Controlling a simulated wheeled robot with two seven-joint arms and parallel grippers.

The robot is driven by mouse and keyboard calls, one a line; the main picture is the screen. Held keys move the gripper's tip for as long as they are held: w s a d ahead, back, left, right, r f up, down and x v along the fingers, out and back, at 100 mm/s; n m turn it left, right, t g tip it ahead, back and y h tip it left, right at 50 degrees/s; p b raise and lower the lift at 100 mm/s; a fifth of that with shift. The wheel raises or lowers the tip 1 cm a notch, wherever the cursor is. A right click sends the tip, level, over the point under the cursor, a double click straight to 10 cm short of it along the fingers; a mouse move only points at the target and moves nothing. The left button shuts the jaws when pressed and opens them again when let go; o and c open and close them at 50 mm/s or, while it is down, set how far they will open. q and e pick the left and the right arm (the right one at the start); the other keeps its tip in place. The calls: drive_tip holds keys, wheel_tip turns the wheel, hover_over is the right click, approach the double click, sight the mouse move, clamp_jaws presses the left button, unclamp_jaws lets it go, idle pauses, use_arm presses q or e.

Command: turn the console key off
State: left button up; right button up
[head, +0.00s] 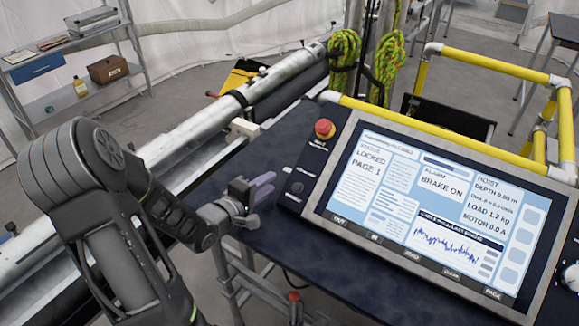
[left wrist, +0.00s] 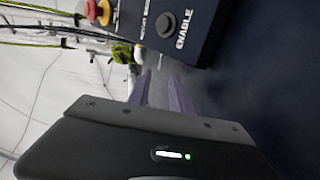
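The console (head: 345,160) is a tilted panel with a lit screen (head: 430,205) reading "LOCKED", "BRAKE ON" and "LOAD 1.2 kg". A dark control strip (head: 303,172) runs down its left side. It carries a red stop button (head: 324,128) and a round black ENABLE button (head: 297,187). In the left wrist view the ENABLE button (left wrist: 165,23) and red stop button (left wrist: 103,11) show at the top. I cannot make out the key clearly in either view. My left gripper (head: 262,188) is just left of the strip; its purple fingers (left wrist: 164,92) are apart, empty. My right gripper is not seen.
The dark tabletop (head: 235,210) under the console is clear near my left gripper. A long metal tube (head: 200,125) lies behind it. Yellow rails (head: 490,65) stand behind and right of the console. Green ropes (head: 343,50) hang at the back.

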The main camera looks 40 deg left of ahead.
use_arm(q)
drive_tip(key=p+x, duration=0.1)
drive_tip(key=x, duration=0.6)
drive_tip(key=shift+w+f, duration=0.1)
drive_tip(key=shift+w, duration=0.25)
drive_tip(key=shift+c, duration=0.6)
clamp_jaws()
idle(0.8)
